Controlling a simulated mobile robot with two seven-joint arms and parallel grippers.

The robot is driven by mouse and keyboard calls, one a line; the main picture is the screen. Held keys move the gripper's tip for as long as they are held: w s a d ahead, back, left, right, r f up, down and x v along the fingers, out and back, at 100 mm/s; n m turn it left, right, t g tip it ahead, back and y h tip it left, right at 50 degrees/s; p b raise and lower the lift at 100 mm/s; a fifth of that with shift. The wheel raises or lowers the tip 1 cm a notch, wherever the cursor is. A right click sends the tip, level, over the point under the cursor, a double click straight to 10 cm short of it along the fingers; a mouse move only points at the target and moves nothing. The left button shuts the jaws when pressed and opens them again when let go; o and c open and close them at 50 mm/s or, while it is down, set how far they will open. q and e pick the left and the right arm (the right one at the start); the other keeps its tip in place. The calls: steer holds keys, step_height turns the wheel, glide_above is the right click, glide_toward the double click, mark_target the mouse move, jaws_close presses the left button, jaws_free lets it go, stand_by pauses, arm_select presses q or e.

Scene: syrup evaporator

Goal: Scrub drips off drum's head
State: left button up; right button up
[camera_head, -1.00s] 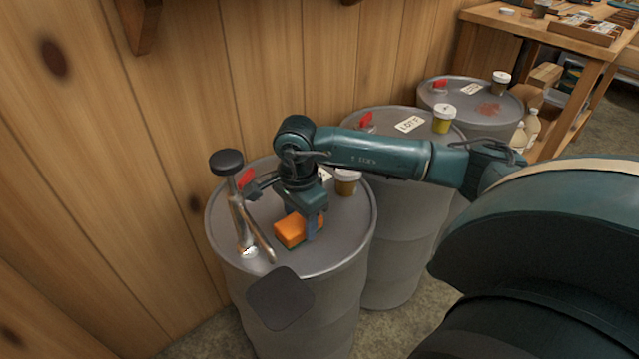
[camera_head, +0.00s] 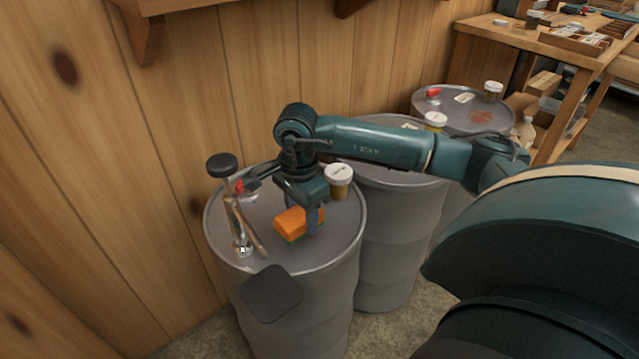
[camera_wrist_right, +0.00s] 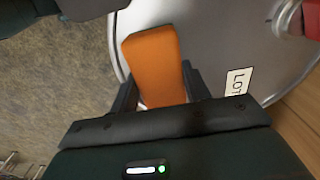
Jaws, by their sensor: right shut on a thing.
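My right gripper (camera_head: 302,222) is shut on an orange sponge (camera_head: 292,221) with a green underside, over the head of the nearest grey drum (camera_head: 335,240). The sponge is at or just above the head; I cannot tell if they touch. In the right wrist view the orange sponge (camera_wrist_right: 155,66) sits between the fingers, over the grey head (camera_wrist_right: 225,40). A reddish-brown drip patch (camera_head: 481,118) shows on the farthest drum's head (camera_head: 455,121). No drips show clearly on the nearest head, partly hidden by my arm. My left gripper is not in view.
A metal fitting with a black knob (camera_head: 221,165) stands at the nearest head's left. A white-lidded jar (camera_head: 338,181) stands right of the gripper. A second drum (camera_head: 400,230) lies behind, partly covered by my arm. A wooden bench (camera_head: 545,45) stands back right.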

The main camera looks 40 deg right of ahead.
steer(key=shift+r+p, duration=0.8)
steer(key=shift+r, duration=0.85)
